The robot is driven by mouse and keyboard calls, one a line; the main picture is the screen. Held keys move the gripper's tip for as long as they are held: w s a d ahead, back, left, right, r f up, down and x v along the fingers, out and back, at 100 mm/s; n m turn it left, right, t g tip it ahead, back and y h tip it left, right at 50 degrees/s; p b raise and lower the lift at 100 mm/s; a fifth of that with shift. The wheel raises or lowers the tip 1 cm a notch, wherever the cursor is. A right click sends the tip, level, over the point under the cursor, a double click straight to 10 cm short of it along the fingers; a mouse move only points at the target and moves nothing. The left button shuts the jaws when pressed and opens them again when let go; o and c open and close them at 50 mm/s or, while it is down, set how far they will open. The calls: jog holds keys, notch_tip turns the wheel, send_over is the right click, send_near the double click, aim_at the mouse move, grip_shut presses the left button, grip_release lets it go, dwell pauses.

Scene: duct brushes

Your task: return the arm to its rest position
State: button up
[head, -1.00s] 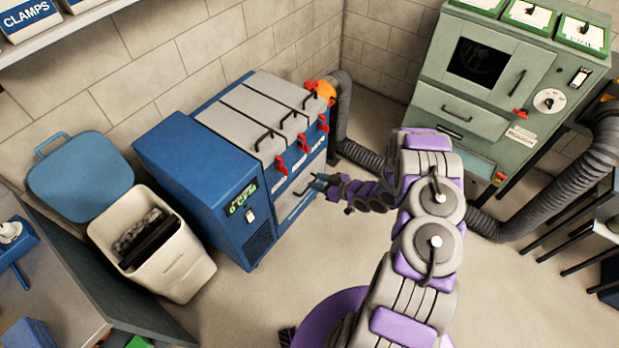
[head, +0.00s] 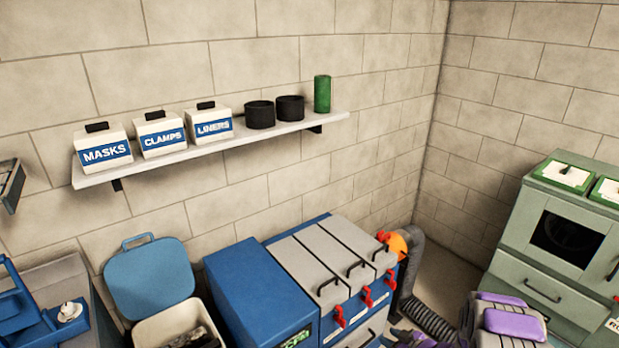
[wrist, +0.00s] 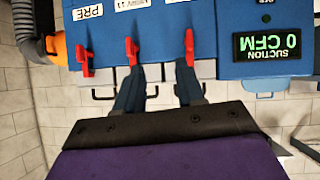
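My gripper (wrist: 160,92) shows in the wrist view as two dark blue fingers with a clear gap between them and nothing held. It faces the blue suction cabinet (wrist: 215,20), whose red latches and dark handles show beyond the fingertips. In the head view, part of my arm (head: 510,322) with purple pads shows at the lower right. Some of its links reach left along the bottom edge, beside the cabinet front. The fingertips cannot be made out there, and most of the arm is below the picture.
The blue cabinet (head: 242,290) stands at bottom centre, with an orange fitting (head: 398,243) and grey hose at its right. A lidded bin (head: 165,328) is left of it. A green cabinet (head: 510,238) stands right. A wall shelf (head: 190,150) holds labelled boxes and cans.

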jog(key=d+r+m+g+h, duration=0.2)
jog(key=d+r+h, duration=0.55)
jog(key=r, duration=0.55)
jog(key=s+r+m+g+h, duration=0.2)
jog(key=s+r+m+g, duration=0.1)
jog(key=s+r, duration=0.75)
jog(key=s+a+r+g+y, duration=0.1)
jog(key=s+a+r+g, duration=0.1)
jog(key=s+a+r, duration=0.2)
jog(key=s+a+r+m+g+y, duration=0.1)
jog(key=s+a+r, duration=0.3)
jog(key=s+a, duration=0.6)
jog(key=s+a+r+m+g+y, duration=0.1)
jog(key=s+a+r, duration=0.4)
jog(key=s, duration=1.3)
jog(key=a+g+y, duration=0.1)
jog(key=a+g, duration=0.1)
jog(key=shift+s+g, duration=0.15)
jog(key=shift+g, duration=0.25)
jog(key=shift+c, duration=0.3)
